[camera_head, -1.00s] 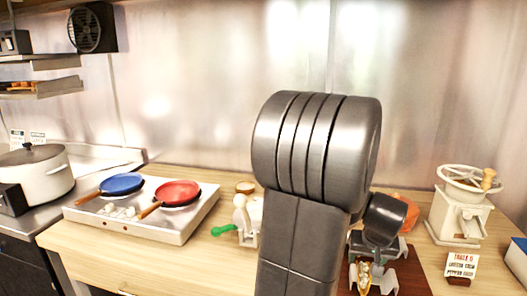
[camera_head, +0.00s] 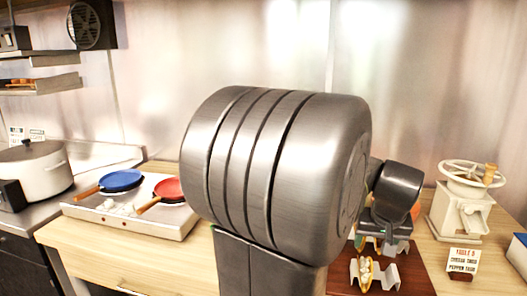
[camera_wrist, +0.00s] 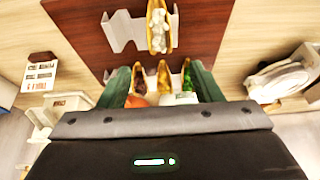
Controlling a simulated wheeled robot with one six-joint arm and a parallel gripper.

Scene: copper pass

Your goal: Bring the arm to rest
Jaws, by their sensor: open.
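My arm's large grey link fills the middle of the head view. My gripper (camera_wrist: 160,78) shows in the wrist view with its two dark green fingers spread apart. Between and beyond the fingers is a rack with several filled tacos (camera_wrist: 164,80), with an orange item (camera_wrist: 136,101) and a white item (camera_wrist: 183,98) nearer the palm. I cannot tell how far below the fingers these lie. No item is visibly clamped. In the head view the fingers cannot be made out clearly below my dark wrist.
A brown board (camera_wrist: 205,25) bears a zigzag metal rack (camera_wrist: 122,32) with one taco (camera_wrist: 158,30). A white hand-wheel grinder (camera_head: 462,205) and an order card (camera_head: 463,261) stand right. A hob (camera_head: 180,222) with blue (camera_head: 122,180) and red (camera_head: 170,189) pans and a pot (camera_head: 40,172) stand left.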

